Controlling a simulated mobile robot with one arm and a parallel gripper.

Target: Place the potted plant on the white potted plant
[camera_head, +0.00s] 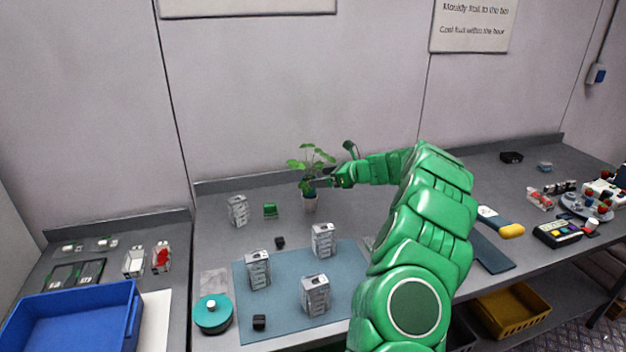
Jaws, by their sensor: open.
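A green leafy plant (312,163) shows at the back of the middle bench, near the wall. Its pot (310,204) is pale below, with a darker part (309,188) above it. I cannot tell whether this is one potted plant or one pot standing on another. My gripper (333,182) is just to the right of the plant at about the height of the darker part, pointing left. It is open. The fingertips are small and partly lost against the leaves, so I cannot tell whether they touch the plant.
Several grey cartons (315,294) stand on and near a blue mat (345,262). A teal lidded pot (212,312) is at the front left. A blue crate (130,300) stands on the left bench. My arm hides the bench's middle right.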

